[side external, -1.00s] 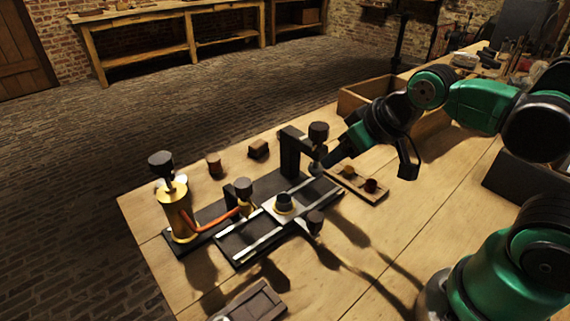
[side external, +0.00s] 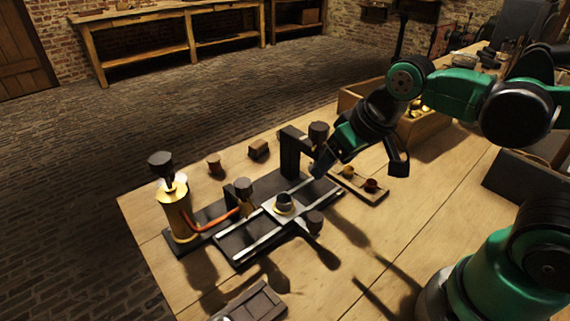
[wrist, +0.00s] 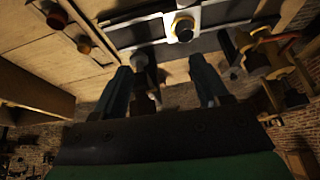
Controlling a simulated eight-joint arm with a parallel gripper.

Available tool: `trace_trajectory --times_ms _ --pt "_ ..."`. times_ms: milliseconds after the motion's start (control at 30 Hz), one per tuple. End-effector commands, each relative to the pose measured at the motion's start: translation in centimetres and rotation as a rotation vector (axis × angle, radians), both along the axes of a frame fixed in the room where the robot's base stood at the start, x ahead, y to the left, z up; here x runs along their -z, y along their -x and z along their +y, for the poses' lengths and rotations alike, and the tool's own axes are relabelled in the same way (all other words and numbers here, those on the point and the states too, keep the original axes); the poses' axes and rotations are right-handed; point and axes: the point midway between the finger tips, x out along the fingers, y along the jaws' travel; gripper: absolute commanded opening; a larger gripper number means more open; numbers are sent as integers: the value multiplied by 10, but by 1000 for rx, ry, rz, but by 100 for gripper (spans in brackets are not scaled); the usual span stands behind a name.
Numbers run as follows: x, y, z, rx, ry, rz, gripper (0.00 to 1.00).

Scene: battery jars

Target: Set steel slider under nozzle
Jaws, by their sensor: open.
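The steel slider (side external: 283,204) is a pale square plate with a dark round piece on top, sitting on two bright rails of a black base (side external: 240,240). It also shows at the top of the wrist view (wrist: 183,27). An orange tube runs from a brass cylinder (side external: 178,212) to a dark-topped fitting (side external: 243,190) beside the rails, left of the slider. I cannot make out the nozzle tip there. My gripper (wrist: 163,88) is open, its two blue fingers apart with nothing held. In the side view my gripper (side external: 320,168) is near the right end of the rails, above and right of the slider.
A black upright with a knob (side external: 318,131) stands behind the rails, close to my gripper. A tray with small cups (side external: 371,186) lies to the right. Bare tabletop (side external: 330,285) is in front.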

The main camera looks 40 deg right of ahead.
Motion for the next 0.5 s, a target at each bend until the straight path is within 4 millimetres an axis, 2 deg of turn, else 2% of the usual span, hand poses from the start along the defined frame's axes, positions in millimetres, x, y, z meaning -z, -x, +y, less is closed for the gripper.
trace_trajectory --times_ms 100,300,500 --pt "9 -1 17 38 -28 169 68" --pt "25 2 37 116 -24 398 68" --pt "34 5 43 149 -10 475 68"
